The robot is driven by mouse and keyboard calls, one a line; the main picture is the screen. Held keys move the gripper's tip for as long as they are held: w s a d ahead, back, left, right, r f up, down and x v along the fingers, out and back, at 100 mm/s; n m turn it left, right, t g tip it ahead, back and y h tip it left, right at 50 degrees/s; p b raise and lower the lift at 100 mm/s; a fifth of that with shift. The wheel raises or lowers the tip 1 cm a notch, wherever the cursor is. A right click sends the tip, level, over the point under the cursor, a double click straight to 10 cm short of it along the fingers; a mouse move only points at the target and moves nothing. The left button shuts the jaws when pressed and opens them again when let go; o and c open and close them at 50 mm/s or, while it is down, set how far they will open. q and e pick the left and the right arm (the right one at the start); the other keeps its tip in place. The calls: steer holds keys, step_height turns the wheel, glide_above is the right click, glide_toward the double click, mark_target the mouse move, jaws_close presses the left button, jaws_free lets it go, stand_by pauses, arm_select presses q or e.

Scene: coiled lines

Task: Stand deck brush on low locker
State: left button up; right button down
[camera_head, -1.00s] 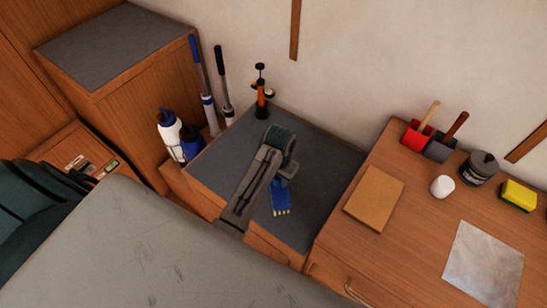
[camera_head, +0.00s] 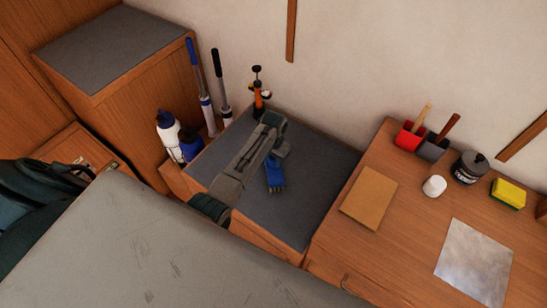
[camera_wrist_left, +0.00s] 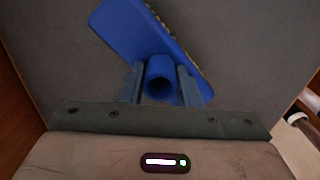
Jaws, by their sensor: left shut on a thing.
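The blue deck brush head (camera_head: 274,176) is over the grey top of the low locker (camera_head: 318,200) in the head view. My left gripper (camera_head: 280,151) is shut on it. In the left wrist view, the two fingers of my left gripper (camera_wrist_left: 160,85) close on either side of the brush's round blue socket (camera_wrist_left: 159,80), whose open end faces the camera. The long blue block of the brush (camera_wrist_left: 150,30) slants behind it, with a strip of bristles along one edge. I cannot tell whether the brush touches the locker top. My right gripper is not in view.
An orange and black pump-like item (camera_head: 259,92) stands at the locker's back corner. Bottles (camera_head: 169,133) and long handles (camera_head: 199,85) stand to its left. The wooden counter (camera_head: 330,262) on the right holds a tan board (camera_head: 369,198). The locker top's right part is clear.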

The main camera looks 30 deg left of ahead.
arm_select(q)
steer(key=o, duration=0.9)
steer(key=shift+f, duration=0.1)
steer(key=shift+o, duration=0.2)
step_height(320, 180, up, 12)
steer(key=b, duration=0.1)
